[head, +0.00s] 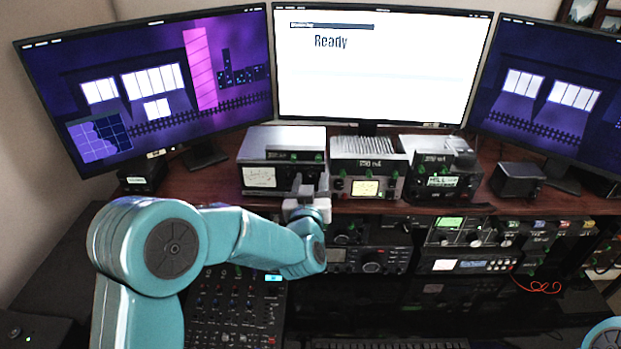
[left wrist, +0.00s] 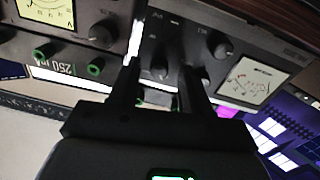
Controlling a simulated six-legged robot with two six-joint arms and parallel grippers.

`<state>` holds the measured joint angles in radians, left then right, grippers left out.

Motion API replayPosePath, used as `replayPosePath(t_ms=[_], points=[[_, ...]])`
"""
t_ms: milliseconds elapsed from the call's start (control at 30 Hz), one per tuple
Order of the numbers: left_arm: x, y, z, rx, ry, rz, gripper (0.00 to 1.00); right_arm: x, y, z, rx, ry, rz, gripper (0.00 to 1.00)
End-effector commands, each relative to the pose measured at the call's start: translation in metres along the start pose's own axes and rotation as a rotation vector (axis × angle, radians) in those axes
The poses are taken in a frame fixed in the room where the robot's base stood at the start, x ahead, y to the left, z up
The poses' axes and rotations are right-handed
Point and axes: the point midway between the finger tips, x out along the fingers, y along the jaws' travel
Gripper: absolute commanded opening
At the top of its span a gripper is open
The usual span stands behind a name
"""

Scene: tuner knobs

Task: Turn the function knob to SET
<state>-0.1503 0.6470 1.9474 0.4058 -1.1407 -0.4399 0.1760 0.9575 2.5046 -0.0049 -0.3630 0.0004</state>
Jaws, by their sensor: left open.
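The left tuner (head: 262,178), a grey box with a white meter, stands on the desk shelf below the centre screen. My left gripper (head: 305,190) is in front of its right part and hides some of its face. In the left wrist view, turned round, the tuner's meter (left wrist: 250,80) and a dark knob (left wrist: 222,47) show. The open fingers (left wrist: 160,72) point at the panel to the left of that knob. I cannot tell whether they touch anything. The label SET and which knob is the function knob cannot be read. My right gripper is out of view.
A middle box (head: 365,178) with a lit meter and a right box (head: 440,183) with a large dark knob stand beside the tuner. Radio gear (head: 370,260) fills the rack below. A mixer (head: 235,305) lies under my left arm. Screens stand close behind.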

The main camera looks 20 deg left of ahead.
Motion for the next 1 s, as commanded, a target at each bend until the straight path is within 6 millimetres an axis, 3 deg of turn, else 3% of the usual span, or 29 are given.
replayPosePath(t_ms=[333,367,500,1000], points=[[-0.0021,0.0008,0.0000,0.000,0.000,0.000,0.48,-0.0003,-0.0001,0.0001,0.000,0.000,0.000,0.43],[-0.0021,0.0008,0.0000,0.000,0.000,0.000,0.41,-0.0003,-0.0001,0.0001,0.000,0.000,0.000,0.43],[-0.0016,0.0006,0.0000,0.000,0.000,0.000,0.00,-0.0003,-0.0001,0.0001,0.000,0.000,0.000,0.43],[0.0008,0.0003,0.0017,0.115,-0.005,0.000,0.00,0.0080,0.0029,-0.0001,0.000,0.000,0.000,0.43]])
